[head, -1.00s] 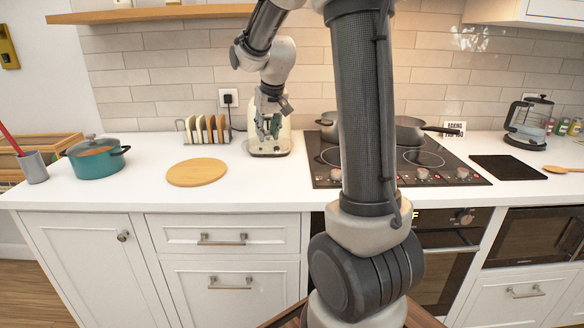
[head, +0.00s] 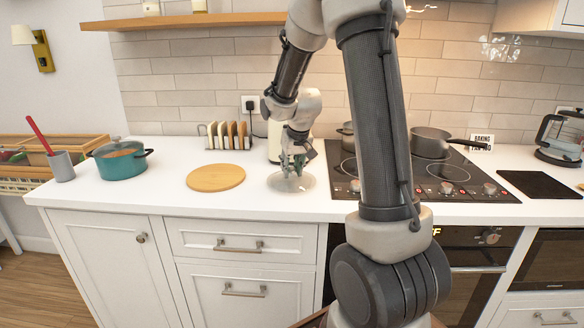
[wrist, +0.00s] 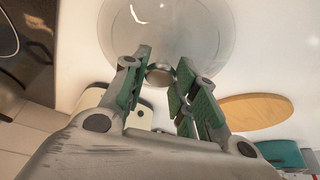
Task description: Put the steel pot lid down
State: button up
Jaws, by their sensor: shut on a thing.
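The pot lid (head: 306,184) is a round, see-through disc with a steel knob. In the head view it lies level at the white counter, between the round wooden board and the hob. I cannot tell whether its rim touches the counter. The lid (wrist: 205,38) also fills the top middle of the wrist view. My gripper (head: 292,166) is above the lid, pointing down. In the wrist view its green-padded fingers (wrist: 162,70) are on either side of the knob (wrist: 160,76), shut on it.
The wooden board (head: 216,177) is just left of the lid, and the hob (head: 455,192) is close on the right. A toast rack (head: 228,135) and a cream appliance (head: 275,140) stand behind. A teal pot (head: 122,162) is further left. The counter's front strip is clear.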

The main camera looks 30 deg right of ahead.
jog(key=o, duration=1.1)
jog(key=shift+f, duration=0.1)
jog(key=shift+r, duration=0.4)
jog(key=d+v, duration=0.1)
jog(key=v, duration=1)
jog(key=s+a+r, duration=0.1)
jog(key=s+a, duration=0.1)
jog(key=s, duration=0.6)
jog(key=s+a+r+n, duration=0.1)
jog(key=s+a, duration=0.2)
jog(key=s, duration=0.6)
jog(key=s+a+n, duration=0.1)
jog(key=s+a, duration=0.1)
jog(key=s, duration=0.7)
jog(key=shift+s+a+r+y, duration=0.2)
jog(key=shift+r+y, duration=0.2)
